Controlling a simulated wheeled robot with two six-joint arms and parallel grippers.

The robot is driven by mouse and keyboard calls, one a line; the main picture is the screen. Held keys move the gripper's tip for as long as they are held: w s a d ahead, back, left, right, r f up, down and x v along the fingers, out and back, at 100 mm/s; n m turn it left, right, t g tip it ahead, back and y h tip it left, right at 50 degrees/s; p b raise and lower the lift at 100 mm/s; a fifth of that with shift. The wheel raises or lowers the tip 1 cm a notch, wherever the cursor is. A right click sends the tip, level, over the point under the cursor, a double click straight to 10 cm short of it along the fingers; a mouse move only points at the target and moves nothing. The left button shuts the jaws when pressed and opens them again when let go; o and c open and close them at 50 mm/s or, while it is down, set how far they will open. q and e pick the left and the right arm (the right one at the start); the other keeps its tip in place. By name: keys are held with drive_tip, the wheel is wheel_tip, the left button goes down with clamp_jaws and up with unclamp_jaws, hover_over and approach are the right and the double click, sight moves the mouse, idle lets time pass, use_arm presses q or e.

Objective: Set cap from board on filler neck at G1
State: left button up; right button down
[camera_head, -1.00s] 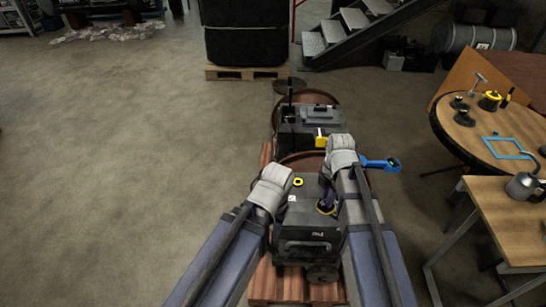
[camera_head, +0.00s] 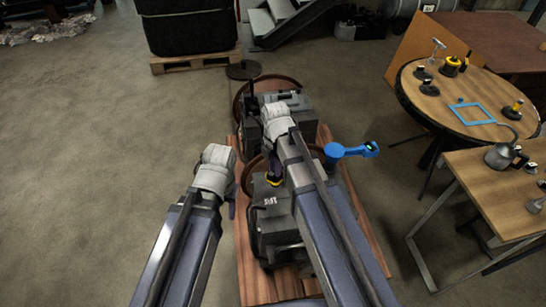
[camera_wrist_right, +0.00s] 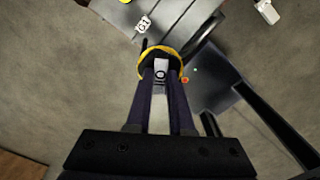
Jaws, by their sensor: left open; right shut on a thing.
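My right gripper (camera_head: 273,178) is shut on a dark cap with a yellow rim (camera_head: 272,183), above the near grey machine (camera_head: 272,225). In the right wrist view the cap (camera_wrist_right: 174,55) sits between the fingertips, beside the machine's grey top (camera_wrist_right: 185,18) and its white label (camera_wrist_right: 143,24). A bit of yellow shows at that view's upper edge; I cannot tell whether it is the filler neck. My left gripper (camera_head: 232,208) is open and empty at the machine's left side, its fingers partly hidden. A blue frame (camera_head: 472,114), perhaps the board, lies on the round table.
A second dark machine (camera_head: 292,104) stands behind the near one. A blue item (camera_head: 350,150) juts out right of my right arm. The round table (camera_head: 440,103) and a wooden bench (camera_head: 475,190) stand at right. The floor at left is clear.

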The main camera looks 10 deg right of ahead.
drive_tip(key=shift+m, duration=0.4)
drive_tip(key=w+d+f+b, duration=0.1)
drive_tip(key=w+f+b, duration=0.3)
drive_tip(key=f+b, duration=0.3)
drive_tip(key=w+d+f+b, duration=0.1)
drive_tip(key=w+f+b, duration=0.4)
drive_tip(key=f+b, duration=0.2)
drive_tip(key=w+d+f+b, duration=0.1)
drive_tip(key=w+f+b, duration=0.4)
drive_tip(key=f+b, duration=0.3)
drive_tip(key=shift+w+f, duration=0.1)
drive_tip(key=shift+w, duration=0.1)
drive_tip(key=shift+f+b, duration=0.45)
drive_tip(key=shift+r, duration=0.1)
drive_tip(key=c, duration=0.7)
unclamp_jaws()
drive_tip(key=shift+r, duration=0.1)
